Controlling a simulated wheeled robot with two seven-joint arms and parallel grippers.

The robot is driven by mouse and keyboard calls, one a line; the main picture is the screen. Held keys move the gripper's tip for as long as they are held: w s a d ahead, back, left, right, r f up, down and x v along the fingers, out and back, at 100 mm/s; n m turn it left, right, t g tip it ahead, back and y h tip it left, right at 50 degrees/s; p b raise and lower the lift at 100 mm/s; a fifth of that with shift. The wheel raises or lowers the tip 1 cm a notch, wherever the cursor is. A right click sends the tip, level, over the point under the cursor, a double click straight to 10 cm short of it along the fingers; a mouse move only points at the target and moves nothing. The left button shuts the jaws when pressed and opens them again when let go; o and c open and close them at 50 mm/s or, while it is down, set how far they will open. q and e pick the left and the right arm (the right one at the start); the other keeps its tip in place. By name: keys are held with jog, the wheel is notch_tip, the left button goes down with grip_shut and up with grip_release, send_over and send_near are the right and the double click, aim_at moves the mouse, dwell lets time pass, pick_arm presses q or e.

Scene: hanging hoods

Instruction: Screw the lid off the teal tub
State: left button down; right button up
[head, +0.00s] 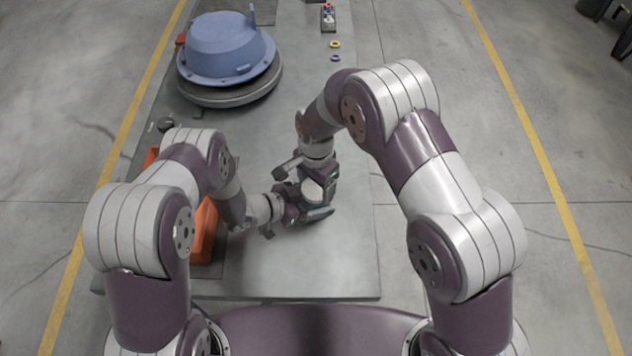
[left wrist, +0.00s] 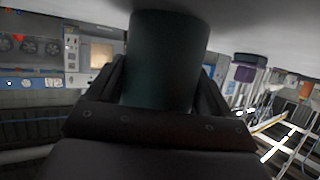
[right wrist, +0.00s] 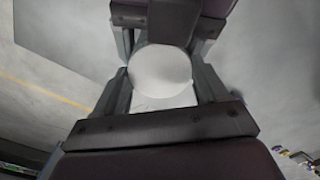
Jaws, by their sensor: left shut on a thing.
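The teal tub (left wrist: 163,62) stands between the fingers of my left gripper (left wrist: 163,85), which is shut on it. In the head view my left gripper (head: 303,203) comes in from the left, low at the middle of the table, and hides most of the tub. The round white lid (right wrist: 160,73) shows from above in the right wrist view and, partly, in the head view (head: 313,190). My right gripper (right wrist: 162,80) has a finger on each side of the lid. Whether these fingers press on it I cannot tell. In the head view my right gripper (head: 320,178) reaches in from the far side.
A big blue hood (head: 222,45) sits on a round grey base at the table's back left. An orange thing (head: 205,232) lies at the left, partly behind my left arm. A yellow ring (head: 335,44) and a purple ring (head: 335,58) lie at the back. The table's front right is clear.

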jog(key=n, duration=0.3)
jog(key=o, duration=1.2)
jog(key=shift+c, duration=0.2)
jog(key=shift+r, duration=0.1)
